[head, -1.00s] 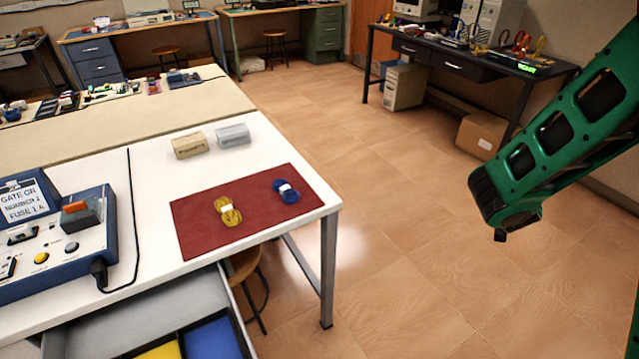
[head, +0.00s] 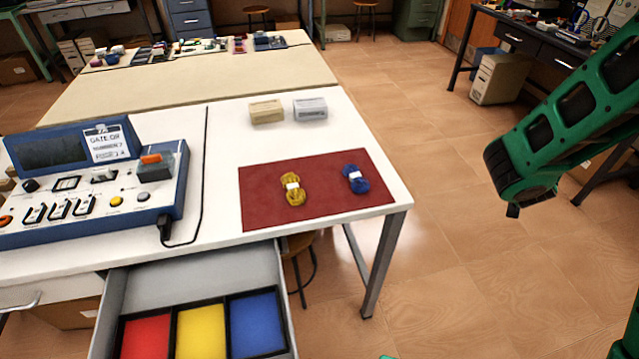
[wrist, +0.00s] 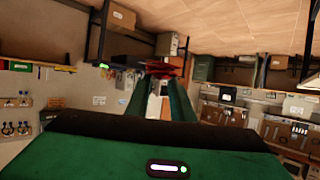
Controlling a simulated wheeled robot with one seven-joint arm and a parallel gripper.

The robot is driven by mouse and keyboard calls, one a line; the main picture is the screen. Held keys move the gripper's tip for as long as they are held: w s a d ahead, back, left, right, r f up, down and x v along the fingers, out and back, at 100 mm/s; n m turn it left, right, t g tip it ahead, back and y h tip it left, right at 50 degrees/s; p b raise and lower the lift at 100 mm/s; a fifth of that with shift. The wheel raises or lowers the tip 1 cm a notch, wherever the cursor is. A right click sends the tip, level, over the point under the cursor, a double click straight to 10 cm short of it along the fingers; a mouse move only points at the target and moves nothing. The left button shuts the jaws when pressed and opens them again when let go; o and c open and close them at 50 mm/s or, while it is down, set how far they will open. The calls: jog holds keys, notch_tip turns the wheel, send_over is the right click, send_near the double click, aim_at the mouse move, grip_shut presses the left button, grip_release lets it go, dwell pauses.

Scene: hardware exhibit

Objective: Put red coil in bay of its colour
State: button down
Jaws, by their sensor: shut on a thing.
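In the wrist view my gripper (wrist: 160,76) is shut on the red coil (wrist: 161,66), a small dark red bundle between the fingertips. The coil is held in the air, clear of the table. The head view shows part of my arm at the right, but not the coil. An open grey drawer (head: 190,272) under the white table holds a black-edged tray with a red bay (head: 146,338), a yellow bay (head: 200,332) and a blue bay (head: 257,323). The visible parts of the bays are empty; their near ends are cut off by the frame.
A yellow coil (head: 292,189) and a blue coil (head: 355,179) lie on a dark red mat (head: 325,205) on the white table (head: 225,140). A blue test console (head: 90,195) with a black cable stands left, above the drawer. Two small boxes (head: 266,111) (head: 310,108) sit behind the mat.

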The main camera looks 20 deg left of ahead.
jog(key=s+a+r+n+y, duration=0.1)
jog(key=s+a+n+y, duration=0.15)
jog(key=a, duration=1.35)
jog(key=s+a+n+y, duration=0.2)
jog(key=a+n+y, duration=0.1)
jog(key=a, duration=1.3)
jog(key=s+a+r+n+g+y, duration=0.1)
jog(key=s+a+n+y, duration=0.15)
jog(key=s+a, duration=0.8)
jog(key=s+a+r+n+y, duration=0.1)
jog(key=s+a+n+y, duration=0.15)
jog(key=s+a, duration=0.85)
send_over(314, 188)
jog(key=shift+m+y, duration=0.25)
jog(key=shift+m, duration=0.1)
notch_tip(314, 188, down, 7)
jog(key=shift+a+r, duration=0.1)
jog(key=shift+r, duration=0.05)
jog(key=shift+f, duration=2.05)
jog(key=shift+f, duration=0.15)
jog(key=c, duration=1.7)
grip_release()
jog(key=shift+w, duration=0.1)
jog(key=shift+o, duration=0.8)
